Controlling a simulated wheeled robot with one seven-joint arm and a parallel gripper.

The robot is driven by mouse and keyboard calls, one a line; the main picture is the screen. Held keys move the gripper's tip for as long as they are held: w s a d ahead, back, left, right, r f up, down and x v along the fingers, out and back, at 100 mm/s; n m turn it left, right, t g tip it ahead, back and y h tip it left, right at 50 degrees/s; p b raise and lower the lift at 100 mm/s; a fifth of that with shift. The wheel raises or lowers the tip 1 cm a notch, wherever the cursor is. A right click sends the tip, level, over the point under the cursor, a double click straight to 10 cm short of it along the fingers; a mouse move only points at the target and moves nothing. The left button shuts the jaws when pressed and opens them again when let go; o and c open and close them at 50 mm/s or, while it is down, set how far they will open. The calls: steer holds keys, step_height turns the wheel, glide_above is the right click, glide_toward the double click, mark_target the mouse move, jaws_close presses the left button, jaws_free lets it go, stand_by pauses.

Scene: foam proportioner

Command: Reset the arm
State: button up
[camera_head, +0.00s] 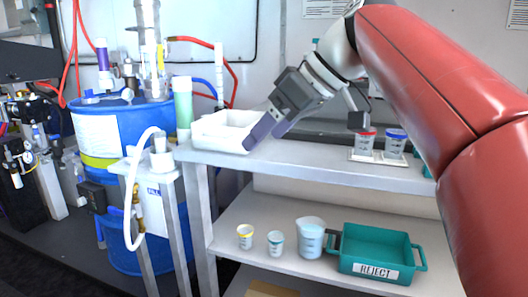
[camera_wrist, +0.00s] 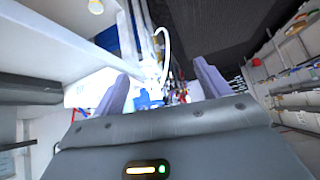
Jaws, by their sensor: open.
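My gripper (camera_head: 264,138) hangs above the front left part of the top shelf, in front of the white tray (camera_head: 222,130). Its two grey-purple fingers point down and to the left. In the wrist view my gripper (camera_wrist: 160,88) shows its fingers spread wide apart with nothing between them. My red arm reaches in from the right side of the head view.
Two sample cups, red-lidded (camera_head: 366,139) and blue-lidded (camera_head: 395,143), stand on a white holder at the right. A teal REJECT bin (camera_head: 374,252) and several cups sit on the lower shelf. A blue drum (camera_head: 115,130) and a white hose (camera_head: 137,180) stand at the left.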

steer(key=s+d+f+m+h, duration=0.2)
steer(key=s+d+f+m, duration=0.2)
steer(key=f, duration=0.6)
steer(key=s+d+f+m+t+h, duration=0.1)
steer(key=s+d+f+m+h, duration=0.2)
steer(key=f, duration=0.7)
steer(key=s+d+f+m+t+h, duration=0.1)
steer(key=s+d+f+m+h, duration=0.1)
steer(key=s+d+f+m, duration=0.2)
steer(key=s+d+f, duration=0.3)
steer(key=s+f, duration=0.2)
steer(key=f, duration=0.1)
steer(key=shift+f+m, duration=0.2)
steer(key=shift+m, duration=0.2)
